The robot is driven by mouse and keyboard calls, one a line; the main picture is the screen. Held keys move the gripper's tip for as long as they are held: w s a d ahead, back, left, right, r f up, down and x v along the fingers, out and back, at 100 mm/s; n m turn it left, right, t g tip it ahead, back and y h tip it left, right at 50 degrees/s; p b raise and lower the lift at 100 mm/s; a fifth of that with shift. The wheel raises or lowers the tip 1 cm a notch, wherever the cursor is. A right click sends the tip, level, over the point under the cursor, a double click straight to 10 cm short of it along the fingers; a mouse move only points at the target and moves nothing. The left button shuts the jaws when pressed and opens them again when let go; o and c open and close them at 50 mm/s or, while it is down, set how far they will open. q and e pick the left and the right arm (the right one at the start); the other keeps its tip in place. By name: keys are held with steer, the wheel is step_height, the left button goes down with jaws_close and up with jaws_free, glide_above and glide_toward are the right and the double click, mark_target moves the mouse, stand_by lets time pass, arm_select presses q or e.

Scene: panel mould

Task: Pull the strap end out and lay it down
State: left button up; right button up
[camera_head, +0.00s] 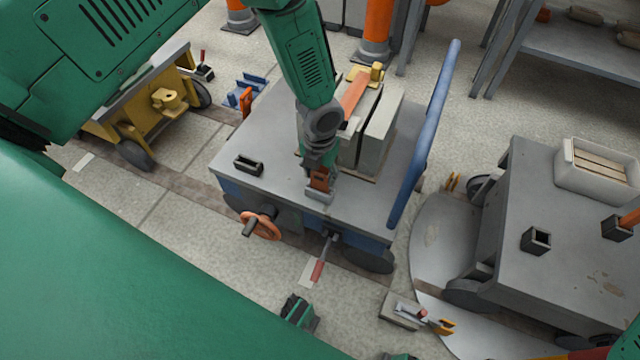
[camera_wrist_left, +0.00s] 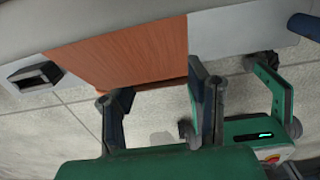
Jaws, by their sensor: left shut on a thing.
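The orange strap (camera_head: 355,93) runs over the top of grey blocks (camera_head: 378,130) on the cart. My left gripper (camera_head: 319,190) reaches down at the cart top, in front of the blocks, and is shut on the strap end (camera_head: 320,178). In the left wrist view the strap's broad orange face (camera_wrist_left: 120,55) lies just beyond my left gripper's dark fingers (camera_wrist_left: 158,100). The arm hides the part of the strap between the blocks and the gripper. My right gripper is not in view.
The grey cart top (camera_head: 260,140) has free room left of the gripper, with a small dark holder (camera_head: 248,165). A blue rail (camera_head: 425,135) rises along its right side. A second cart (camera_head: 575,235) stands right, and a yellow cart (camera_head: 165,105) left.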

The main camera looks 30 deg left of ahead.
arm_select(q)
steer(key=shift+r+p, duration=3)
steer(key=shift+r, duration=0.25)
step_height(320, 180, up, 4)
steer(key=p, duration=0.3)
steer(key=shift+p, duration=0.35)
